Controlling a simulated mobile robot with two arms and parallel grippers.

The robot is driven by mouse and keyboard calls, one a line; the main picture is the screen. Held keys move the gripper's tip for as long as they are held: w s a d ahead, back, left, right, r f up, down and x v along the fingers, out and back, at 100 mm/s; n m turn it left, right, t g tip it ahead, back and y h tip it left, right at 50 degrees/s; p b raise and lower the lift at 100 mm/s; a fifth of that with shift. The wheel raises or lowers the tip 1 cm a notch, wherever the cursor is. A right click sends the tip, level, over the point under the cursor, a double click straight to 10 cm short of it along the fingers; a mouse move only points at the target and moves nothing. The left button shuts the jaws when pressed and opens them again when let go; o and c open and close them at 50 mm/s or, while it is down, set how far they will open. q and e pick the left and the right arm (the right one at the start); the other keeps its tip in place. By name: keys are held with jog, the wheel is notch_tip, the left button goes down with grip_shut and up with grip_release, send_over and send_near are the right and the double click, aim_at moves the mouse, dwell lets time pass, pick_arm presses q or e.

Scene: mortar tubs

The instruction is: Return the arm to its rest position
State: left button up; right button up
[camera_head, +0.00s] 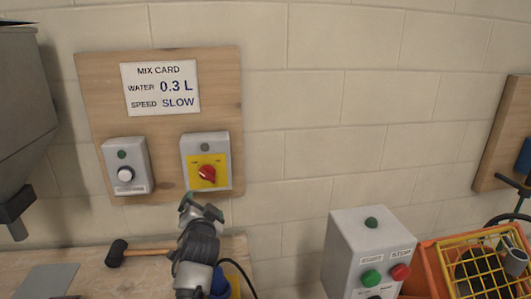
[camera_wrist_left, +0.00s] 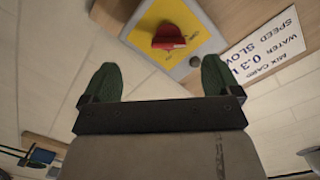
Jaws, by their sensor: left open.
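My left gripper (camera_head: 201,208) is raised in front of the wall, just below the grey switch box with a red rotary knob (camera_head: 207,176) on a yellow plate. In the left wrist view its two green fingertips (camera_wrist_left: 159,82) are spread apart with nothing between them. The red knob (camera_wrist_left: 168,37) shows beyond the fingertips, apart from them. My left arm comes up from the lower edge of the head view. My right gripper is in neither view.
A wooden board (camera_head: 160,117) on the wall holds the mix card (camera_head: 160,88) and a white-knob box (camera_head: 127,166). Below are a bench with a black mallet (camera_head: 117,254), a start/stop box (camera_head: 368,255) and an orange machine with a yellow grid (camera_head: 483,262). A grey hopper (camera_head: 22,100) stands left.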

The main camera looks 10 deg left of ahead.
pick_arm(q)
jog(key=s+a+f+n+g+h, duration=0.1)
jog(key=s+f+g, duration=0.2)
jog(key=s+f, duration=0.5)
jog(key=s+a+f+n+g, duration=0.1)
jog(key=s+f+n+g, duration=0.15)
jog(key=s+f, duration=0.55)
jog(key=s+d+f+g+h, duration=0.2)
jog(key=s+g, duration=0.2)
jog(key=s, duration=1)
jog(key=s+d+f+g+h, duration=0.15)
jog(key=s+g, duration=0.25)
jog(key=s, duration=1)
notch_tip(320, 180, down, 26)
jog(key=g, duration=0.1)
jog(key=s+a+f+g, duration=0.1)
jog(key=s+a+f, duration=0.1)
jog(key=s+f, duration=1.4)
jog(key=shift+m, duration=0.35)
